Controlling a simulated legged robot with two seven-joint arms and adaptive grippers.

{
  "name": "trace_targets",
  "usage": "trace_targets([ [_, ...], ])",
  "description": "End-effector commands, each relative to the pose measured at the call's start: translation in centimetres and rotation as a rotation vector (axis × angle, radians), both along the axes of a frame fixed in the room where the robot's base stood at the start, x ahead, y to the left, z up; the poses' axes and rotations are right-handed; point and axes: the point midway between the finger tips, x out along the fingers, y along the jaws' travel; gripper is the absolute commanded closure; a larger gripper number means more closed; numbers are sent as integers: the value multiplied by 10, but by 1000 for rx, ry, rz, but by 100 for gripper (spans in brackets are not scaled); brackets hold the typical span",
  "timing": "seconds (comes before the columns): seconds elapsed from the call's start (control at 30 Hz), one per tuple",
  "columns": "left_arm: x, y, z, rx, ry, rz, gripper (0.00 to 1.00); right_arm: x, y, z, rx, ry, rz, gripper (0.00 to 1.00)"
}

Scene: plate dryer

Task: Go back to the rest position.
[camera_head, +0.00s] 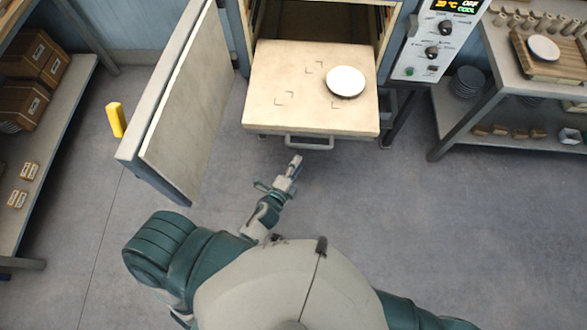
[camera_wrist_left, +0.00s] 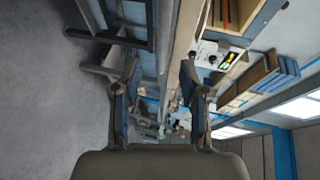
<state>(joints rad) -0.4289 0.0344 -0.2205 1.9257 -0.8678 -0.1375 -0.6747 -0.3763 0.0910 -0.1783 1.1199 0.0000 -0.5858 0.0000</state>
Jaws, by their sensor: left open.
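My left gripper (camera_head: 296,162) is in front of the dryer's pulled-out tray (camera_head: 290,115), just below its handle (camera_head: 309,142). In the left wrist view its two fingers (camera_wrist_left: 160,85) stand apart with nothing between them. A white plate (camera_head: 346,81) lies on the right part of the tray, apart from the gripper. The dryer door (camera_head: 180,110) stands open to the left of the tray. My right gripper does not show; only part of my right arm is at the bottom edge of the head view.
A control panel (camera_head: 438,40) is right of the dryer opening. A shelf with brown boxes (camera_head: 30,65) is at the left. A workbench (camera_head: 490,70) at the right carries a wooden board with another white plate (camera_head: 543,48). A yellow object (camera_head: 116,119) is beside the door. Floor around me is clear.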

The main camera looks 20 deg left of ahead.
Motion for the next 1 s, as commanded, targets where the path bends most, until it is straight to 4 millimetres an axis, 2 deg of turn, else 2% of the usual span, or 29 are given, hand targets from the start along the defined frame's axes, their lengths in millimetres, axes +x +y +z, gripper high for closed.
trace_targets([
  [0.1, -15, 2, 2, -1, 2, 1, 57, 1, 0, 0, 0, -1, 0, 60],
  [0.2, -20, 2, 4, 0, 1, 1, 57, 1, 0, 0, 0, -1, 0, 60],
  [0.8, -21, 3, 2, -2, 3, 1, 57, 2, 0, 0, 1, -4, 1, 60],
  [0.87, -22, 4, -5, -17, 24, 8, 57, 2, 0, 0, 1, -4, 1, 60],
  [0.93, -25, 7, -26, -65, 79, 30, 57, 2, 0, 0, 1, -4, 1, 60],
  [0.97, -28, 9, -40, -95, 115, 46, 57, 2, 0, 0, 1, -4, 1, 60],
  [1.0, -33, 12, -63, -145, 175, 75, 57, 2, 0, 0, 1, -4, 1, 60],
])
